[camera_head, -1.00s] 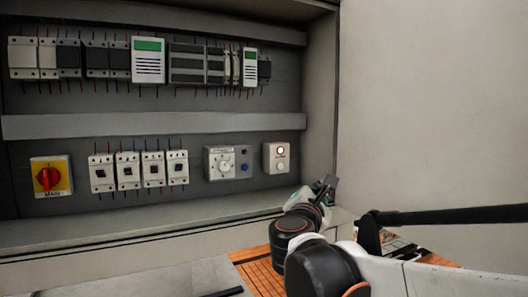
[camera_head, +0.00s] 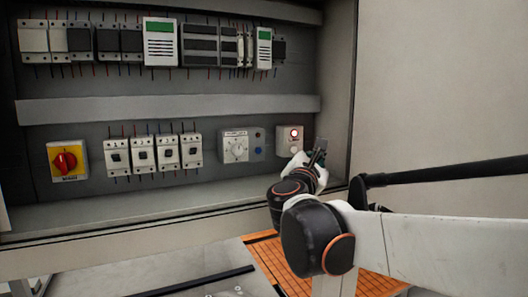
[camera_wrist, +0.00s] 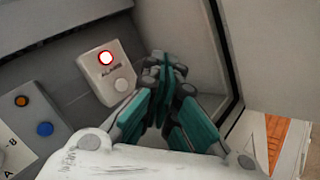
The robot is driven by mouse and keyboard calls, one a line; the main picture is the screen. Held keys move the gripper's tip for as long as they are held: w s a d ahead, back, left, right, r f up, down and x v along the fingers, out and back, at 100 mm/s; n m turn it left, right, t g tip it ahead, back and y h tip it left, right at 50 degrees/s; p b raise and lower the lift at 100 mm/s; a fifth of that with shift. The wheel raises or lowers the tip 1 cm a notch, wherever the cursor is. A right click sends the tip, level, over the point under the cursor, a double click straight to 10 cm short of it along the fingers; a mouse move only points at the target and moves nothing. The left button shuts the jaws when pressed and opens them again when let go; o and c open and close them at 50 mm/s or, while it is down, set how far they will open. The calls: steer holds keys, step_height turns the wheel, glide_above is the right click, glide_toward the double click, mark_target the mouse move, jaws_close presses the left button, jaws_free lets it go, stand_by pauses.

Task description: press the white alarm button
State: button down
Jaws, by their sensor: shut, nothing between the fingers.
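The alarm box (camera_head: 287,136) is a small white box at the right end of the panel's lower row. It also shows in the wrist view (camera_wrist: 93,77), with a red-ringed lamp (camera_wrist: 106,58) lit at the top and the word ALARM below it. The white alarm button (camera_wrist: 121,85) is a round knob under that label. My gripper (camera_wrist: 159,65) is shut and empty, with its teal-sided fingers just right of the box. In the head view my gripper (camera_head: 319,152) is at the box's lower right. I cannot tell its exact distance from the button.
A dial box (camera_head: 236,147) with a blue button (camera_wrist: 45,129) stands left of the alarm box. Several white breakers (camera_head: 153,154) and a red main switch (camera_head: 66,160) are further left. The cabinet's side wall (camera_head: 337,100) is close on the gripper's right.

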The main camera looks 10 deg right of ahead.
mark_target(294, 150)
steer(key=shift+w+a+b, duration=0.15)
steer(key=shift+w+a, duration=0.2)
steer(key=shift+w, duration=0.65)
steer(key=shift+w+a+b, duration=0.1)
steer(key=shift+w+a, duration=0.2)
steer(key=shift+w, duration=0.65)
steer(key=shift+w+a+b, duration=0.15)
steer(key=shift+w+a, duration=0.2)
steer(key=shift+w, duration=0.65)
steer(key=shift+w, duration=0.15)
steer(key=shift+w+a, duration=0.15)
steer(key=shift+w, duration=0.15)
steer(key=shift+w+a, duration=0.1)
steer(key=shift+w, duration=0.2)
steer(key=shift+s, duration=0.15)
steer(key=shift+s+d, duration=0.2)
steer(key=shift+s, duration=0.55)
steer(key=shift+a, duration=0.1)
